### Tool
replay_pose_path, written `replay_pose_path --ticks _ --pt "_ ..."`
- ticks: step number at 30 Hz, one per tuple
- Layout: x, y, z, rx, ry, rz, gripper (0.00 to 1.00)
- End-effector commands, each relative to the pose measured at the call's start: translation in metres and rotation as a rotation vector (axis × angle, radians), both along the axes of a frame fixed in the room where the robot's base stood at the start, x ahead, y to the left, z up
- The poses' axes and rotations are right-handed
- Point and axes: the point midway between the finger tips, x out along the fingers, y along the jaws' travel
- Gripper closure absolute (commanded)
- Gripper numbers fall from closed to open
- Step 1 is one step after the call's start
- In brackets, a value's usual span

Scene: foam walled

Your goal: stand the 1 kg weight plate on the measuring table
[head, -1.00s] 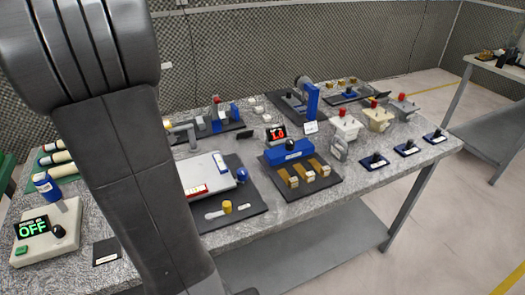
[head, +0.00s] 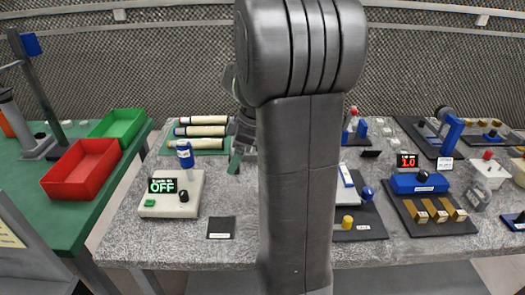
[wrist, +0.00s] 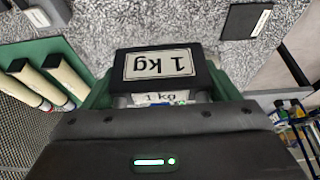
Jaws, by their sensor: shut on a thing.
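The 1 kg weight plate (wrist: 158,68) is a black block with a white label, which reads "1 kg" upside down in the wrist view. It is between the green fingers of my gripper (wrist: 160,95), which is shut on it. A second "1 kg" label shows just below it. In the head view my gripper (head: 238,160) is over the grey speckled bench, partly behind my arm, and the plate cannot be made out. A white flat-topped unit (head: 346,176), possibly the measuring table, is mostly hidden behind my arm.
Several pale cylinders (head: 200,131) lie on a green mat behind. A small black labelled mat (head: 221,227) lies bare near the front edge. Red (head: 82,168) and green trays stand at left.

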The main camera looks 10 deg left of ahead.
Motion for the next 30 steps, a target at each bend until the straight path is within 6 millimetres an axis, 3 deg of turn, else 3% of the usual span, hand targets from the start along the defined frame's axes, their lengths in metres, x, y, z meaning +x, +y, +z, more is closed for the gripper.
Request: replay_pose_path --ticks 9,16,23,30 --pt "0.000 0.000 -0.048 0.000 0.001 -0.002 0.77" --pt "0.000 0.000 -0.061 0.000 0.000 -0.003 0.77" --pt "0.000 0.000 -0.089 0.000 0.001 -0.004 0.77" --pt "0.001 0.000 -0.090 0.001 -0.002 -0.003 0.77"
